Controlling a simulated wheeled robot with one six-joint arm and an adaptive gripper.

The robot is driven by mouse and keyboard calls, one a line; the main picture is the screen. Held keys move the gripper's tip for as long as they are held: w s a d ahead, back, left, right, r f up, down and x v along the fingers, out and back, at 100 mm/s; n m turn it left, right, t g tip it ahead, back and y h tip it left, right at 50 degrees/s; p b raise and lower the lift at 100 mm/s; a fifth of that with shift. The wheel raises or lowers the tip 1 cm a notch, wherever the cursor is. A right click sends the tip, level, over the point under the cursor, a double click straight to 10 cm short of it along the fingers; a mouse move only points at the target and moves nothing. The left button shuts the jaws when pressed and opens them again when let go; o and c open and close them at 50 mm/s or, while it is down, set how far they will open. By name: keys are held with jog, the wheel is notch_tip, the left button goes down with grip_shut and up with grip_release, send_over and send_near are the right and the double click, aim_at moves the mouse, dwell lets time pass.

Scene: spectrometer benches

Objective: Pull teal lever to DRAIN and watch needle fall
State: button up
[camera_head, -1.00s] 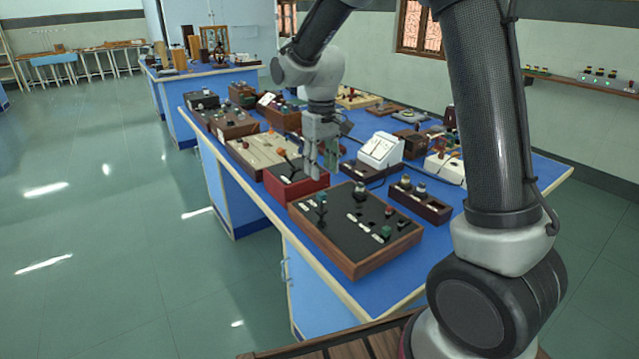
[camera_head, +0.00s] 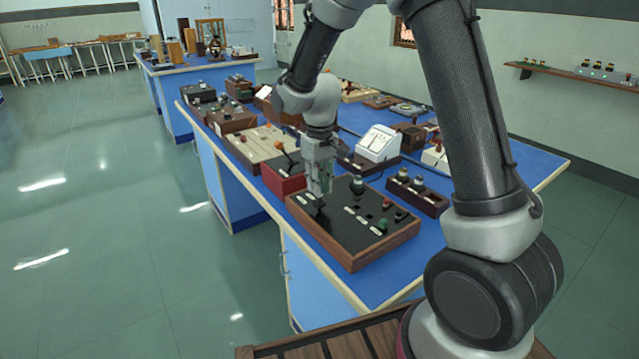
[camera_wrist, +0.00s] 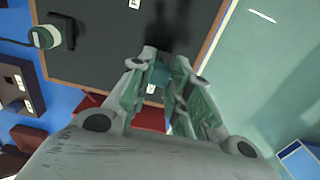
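A black panel in a wooden frame (camera_head: 350,232) lies on the near end of the blue bench; it also shows in the wrist view (camera_wrist: 98,58). My gripper (camera_head: 320,190) points down over the panel's back-left part. The small teal lever top (camera_wrist: 160,75) shows between the two fingertips in the wrist view. The fingers stand apart on either side of it; firm contact cannot be made out. In the head view my gripper hides most of the lever. A white sloped meter (camera_head: 378,144) stands behind the panel; its needle is too small to read.
A red box (camera_head: 283,178) stands close behind the panel's left side. A brown block with knobs (camera_head: 417,195) sits to the right. The panel also carries a green knob (camera_head: 383,224) and other controls. Open floor lies left of the bench.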

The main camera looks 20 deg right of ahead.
grip_shut()
jog(key=shift+a, duration=0.1)
jog(key=shift+s+a+t+h, duration=0.3)
jog(key=shift+a+h, duration=0.4)
jog(key=shift+h, duration=0.3)
jog(key=shift+s+a+f+t+h, duration=0.1)
jog(key=shift+a+f+t+h, duration=0.15)
jog(key=shift+h, duration=0.35)
jog(key=shift+s+a+t+h, duration=0.15)
jog(key=shift+a+h, duration=0.2)
jog(key=shift+h, duration=0.25)
jog(key=shift+a+f+t+h, duration=0.2)
jog(key=shift+a+h, duration=0.1)
jog(key=shift+h, duration=0.3)
jog(key=o, duration=0.8)
grip_release()
